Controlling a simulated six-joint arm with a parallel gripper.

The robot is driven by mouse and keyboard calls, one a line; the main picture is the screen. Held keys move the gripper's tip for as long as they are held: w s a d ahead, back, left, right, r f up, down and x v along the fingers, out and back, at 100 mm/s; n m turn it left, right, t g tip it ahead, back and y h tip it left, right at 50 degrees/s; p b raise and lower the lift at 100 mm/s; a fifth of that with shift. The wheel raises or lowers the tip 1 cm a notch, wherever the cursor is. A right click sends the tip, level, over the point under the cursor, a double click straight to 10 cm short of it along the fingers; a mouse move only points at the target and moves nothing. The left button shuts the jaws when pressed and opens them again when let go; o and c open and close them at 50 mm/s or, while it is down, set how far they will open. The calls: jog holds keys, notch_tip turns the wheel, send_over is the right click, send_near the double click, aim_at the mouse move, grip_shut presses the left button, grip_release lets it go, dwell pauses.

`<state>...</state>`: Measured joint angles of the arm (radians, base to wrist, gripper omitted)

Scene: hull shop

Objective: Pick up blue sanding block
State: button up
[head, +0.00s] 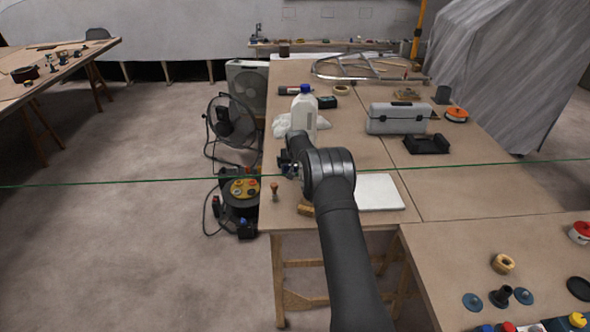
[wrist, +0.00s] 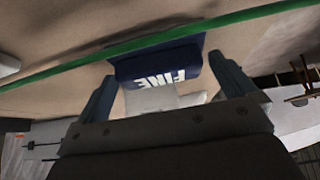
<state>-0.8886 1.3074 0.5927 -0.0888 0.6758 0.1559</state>
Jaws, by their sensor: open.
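The blue sanding block (wrist: 158,62) shows in the wrist view, with white "FINE" lettering on its blue face and a pale grey-white part nearer my gripper. My gripper (wrist: 163,72) is open, with one finger on each side of the block in the picture. Gaps show beside both fingers, and I see no grip on it. In the head view my gripper (head: 285,161) is above the left side of the long table, left of a white board. I cannot make out the block there; my gripper and arm probably cover it.
A green line (head: 130,183) runs across the head view and crosses close by the block in the wrist view (wrist: 75,60). A white jug (head: 303,112) stands behind my gripper. A small wooden-handled piece (head: 274,190) and a tan block (head: 305,209) lie nearer.

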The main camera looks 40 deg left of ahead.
jog(key=shift+w+a+f, duration=0.25)
jog(key=shift+f, duration=0.3)
jog(key=c, duration=0.6)
jog(key=shift+c, duration=0.4)
jog(key=shift+r, duration=0.15)
